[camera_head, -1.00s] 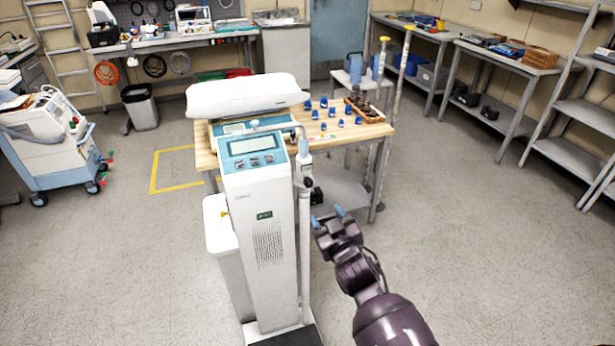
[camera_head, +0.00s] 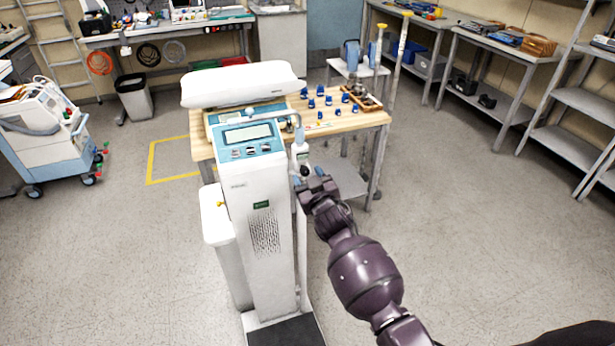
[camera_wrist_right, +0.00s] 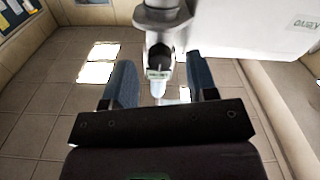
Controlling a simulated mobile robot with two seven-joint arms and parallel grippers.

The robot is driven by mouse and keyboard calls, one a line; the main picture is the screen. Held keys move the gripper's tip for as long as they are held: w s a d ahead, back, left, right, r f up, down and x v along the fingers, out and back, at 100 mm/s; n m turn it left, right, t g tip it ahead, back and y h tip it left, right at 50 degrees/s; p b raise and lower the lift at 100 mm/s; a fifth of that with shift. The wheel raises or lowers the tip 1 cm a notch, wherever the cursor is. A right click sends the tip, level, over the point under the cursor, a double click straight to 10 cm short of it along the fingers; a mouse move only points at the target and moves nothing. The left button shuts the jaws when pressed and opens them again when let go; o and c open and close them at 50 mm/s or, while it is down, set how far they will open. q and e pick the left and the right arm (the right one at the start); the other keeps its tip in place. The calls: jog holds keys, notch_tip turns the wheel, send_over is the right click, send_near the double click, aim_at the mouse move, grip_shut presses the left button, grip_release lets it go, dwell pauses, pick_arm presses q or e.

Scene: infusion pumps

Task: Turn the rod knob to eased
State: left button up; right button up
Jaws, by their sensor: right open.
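The scale-like device (camera_head: 262,235) is a tall white column with a blue panel and a small screen. A thin vertical rod (camera_head: 301,240) runs down its right side. The small dark rod knob (camera_head: 304,171) sits on a white and grey collar high on this rod. My right gripper (camera_head: 309,172) is at the knob's height, its blue fingers open. In the right wrist view, the dark knob (camera_wrist_right: 160,53) with a small pale label below it appears between the open fingers (camera_wrist_right: 161,85). Contact cannot be told. My left gripper is out of view.
A wooden table (camera_head: 345,122) with several blue pieces stands behind the device. A white box (camera_head: 216,217) hangs at the column's left. Open floor (camera_head: 470,230) lies to the right, with metal shelves (camera_head: 570,110) beyond.

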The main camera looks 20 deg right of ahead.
jog(key=shift+w, duration=0.45)
jog(key=c, duration=0.9)
jog(key=shift+c, duration=0.2)
